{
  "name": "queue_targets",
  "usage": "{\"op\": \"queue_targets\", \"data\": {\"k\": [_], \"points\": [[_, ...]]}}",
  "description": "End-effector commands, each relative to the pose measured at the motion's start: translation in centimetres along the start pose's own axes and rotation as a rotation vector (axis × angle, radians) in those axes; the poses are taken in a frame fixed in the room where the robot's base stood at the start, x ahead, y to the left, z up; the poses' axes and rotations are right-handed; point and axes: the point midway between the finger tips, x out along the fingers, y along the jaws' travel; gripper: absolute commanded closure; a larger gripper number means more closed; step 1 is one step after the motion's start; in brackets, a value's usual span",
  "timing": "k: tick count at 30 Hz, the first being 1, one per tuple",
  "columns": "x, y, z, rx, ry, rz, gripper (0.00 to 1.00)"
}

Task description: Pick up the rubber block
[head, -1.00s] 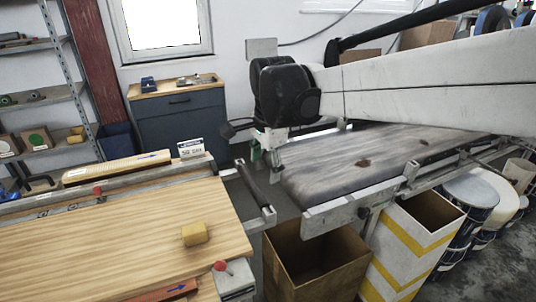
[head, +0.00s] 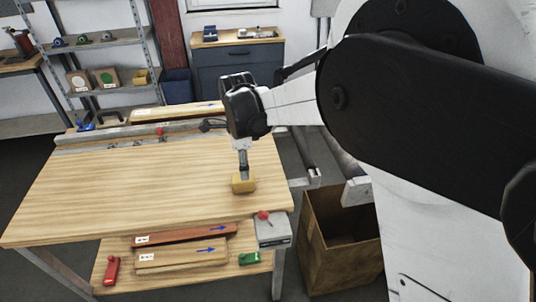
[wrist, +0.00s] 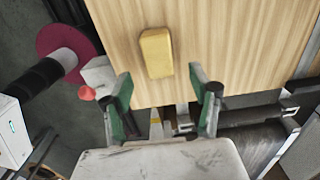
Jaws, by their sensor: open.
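The rubber block is a yellow block (head: 243,185) lying on the wooden tabletop (head: 130,190), close to its right front corner. My gripper (head: 243,167) hangs pointing down over the block in the head view, partly covering its back edge. In the wrist view the block (wrist: 157,55) lies flat on the wood, just beyond and between the two green-padded fingers of my gripper (wrist: 161,74). The fingers are spread wide and nothing is between them. The exact height above the block is hard to tell.
A grey box with a red button (head: 263,217) sits at the table's right front corner. A metal rail (head: 130,138) runs along the back edge. Planks (head: 180,256) lie on a lower shelf. An open cardboard box (head: 340,240) stands right of the table. The tabletop left of the block is clear.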

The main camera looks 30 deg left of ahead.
Motion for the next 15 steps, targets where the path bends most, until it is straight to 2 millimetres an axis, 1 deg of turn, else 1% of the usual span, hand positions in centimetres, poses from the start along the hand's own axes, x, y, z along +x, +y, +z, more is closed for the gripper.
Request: {"op": "queue_targets", "data": {"k": [1,3,11,15], "points": [[0.8,-0.1,0.0,0.0,0.0,0.0,0.43],[1.6,0.0,0.0,0.0,0.0,0.0,0.43],[3.2,0.0,0.2,-0.001,0.0,0.0,0.43],[5.0,0.2,0.6,-0.001,0.0,0.0,0.43]]}}
